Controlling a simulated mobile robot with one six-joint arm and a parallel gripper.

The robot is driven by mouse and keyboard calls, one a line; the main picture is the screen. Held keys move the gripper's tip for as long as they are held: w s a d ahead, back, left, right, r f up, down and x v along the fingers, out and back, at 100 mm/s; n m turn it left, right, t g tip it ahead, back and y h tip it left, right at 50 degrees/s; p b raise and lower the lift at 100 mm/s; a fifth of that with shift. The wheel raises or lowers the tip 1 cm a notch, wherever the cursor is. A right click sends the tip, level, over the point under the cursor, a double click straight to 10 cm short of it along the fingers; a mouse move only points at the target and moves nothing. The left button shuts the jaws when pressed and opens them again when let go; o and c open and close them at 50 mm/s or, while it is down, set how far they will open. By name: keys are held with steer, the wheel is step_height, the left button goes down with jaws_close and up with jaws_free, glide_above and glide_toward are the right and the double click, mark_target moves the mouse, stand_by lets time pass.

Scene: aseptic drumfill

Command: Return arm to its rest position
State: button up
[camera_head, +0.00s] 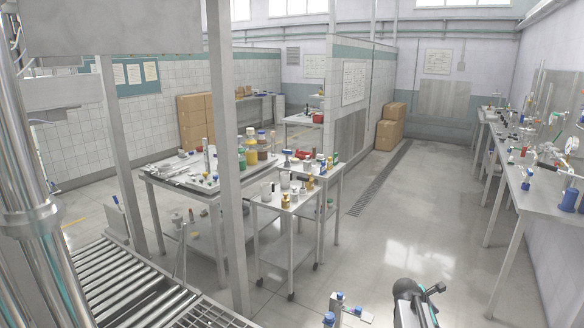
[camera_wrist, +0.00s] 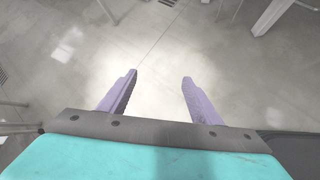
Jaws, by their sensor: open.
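My gripper (camera_wrist: 159,78) shows in the wrist view with its two purple fingers wide apart. Nothing is between them, and only bare grey floor (camera_wrist: 157,45) lies beyond the fingertips. In the head view, part of my arm shows at the bottom right, over the open floor. The fingers cannot be made out in that view.
A metal cart (camera_head: 292,207) with small bottles stands mid-left, beside a longer bench (camera_head: 180,194) with jars. A roller conveyor (camera_head: 125,280) and a steel post (camera_head: 226,160) are at left. A long bench (camera_head: 530,195) lines the right wall. The aisle floor (camera_head: 400,225) is clear.

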steer(key=s+a+f+m+g+y+b, duration=0.1)
steer(key=s+a+f+g+y, duration=0.1)
steer(key=s+a+f, duration=0.95)
steer(key=s+a+f+m+g+y, duration=0.15)
steer(key=s+a+f, duration=0.55)
steer(key=f, duration=0.7)
steer(key=s+a+f+m+g+y, duration=0.2)
steer(key=s+a+f+m, duration=0.1)
steer(key=s+a+m, duration=0.4)
steer(key=s+a+f+m+g+y, duration=0.2)
steer(key=s+a+m, duration=0.5)
steer(key=s, duration=0.7)
steer(key=shift+a+f+b, duration=0.25)
steer(key=shift+f+b, duration=0.2)
steer(key=shift+y, duration=0.25)
steer(key=c, duration=0.6)
steer(key=shift+c, duration=0.4)
